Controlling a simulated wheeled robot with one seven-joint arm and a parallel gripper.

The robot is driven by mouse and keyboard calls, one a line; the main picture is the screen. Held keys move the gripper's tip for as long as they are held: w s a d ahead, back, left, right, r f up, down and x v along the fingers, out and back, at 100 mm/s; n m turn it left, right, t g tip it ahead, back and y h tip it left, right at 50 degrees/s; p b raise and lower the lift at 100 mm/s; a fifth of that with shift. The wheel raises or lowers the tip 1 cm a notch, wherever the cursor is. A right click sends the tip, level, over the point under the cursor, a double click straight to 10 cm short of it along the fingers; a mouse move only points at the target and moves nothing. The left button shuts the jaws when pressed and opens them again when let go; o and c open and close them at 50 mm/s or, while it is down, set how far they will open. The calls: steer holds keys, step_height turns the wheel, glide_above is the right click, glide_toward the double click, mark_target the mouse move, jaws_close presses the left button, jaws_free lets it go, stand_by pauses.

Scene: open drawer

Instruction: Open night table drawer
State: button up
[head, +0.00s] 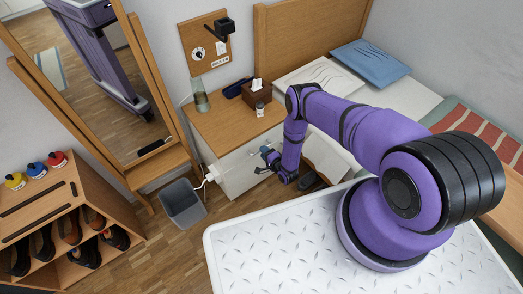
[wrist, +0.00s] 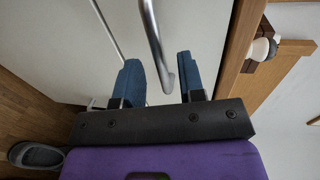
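The night table (head: 232,120) has a wooden top and a pale front, and stands beside the bed in the head view. My gripper (head: 265,161) is close in front of that pale front. In the wrist view my gripper (wrist: 160,72) is open, with two blue fingers apart. A curved metal handle (wrist: 153,40) on the pale drawer front (wrist: 205,30) reaches down between the fingers. I see a gap on each side of it, so the fingers are not closed on it. The drawer looks shut; my arm hides part of the front in the head view.
A grey bin (head: 183,204) stands on the floor left of the night table. A tissue box (head: 257,93), a small jar and a glass vase (head: 201,97) stand on top. A mirror and a shoe rack (head: 70,222) are at left. A grey shoe (wrist: 37,156) lies on the floor.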

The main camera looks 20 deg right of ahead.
steer(key=shift+x, duration=1.3)
steer(key=shift+c, duration=0.2)
jaws_close()
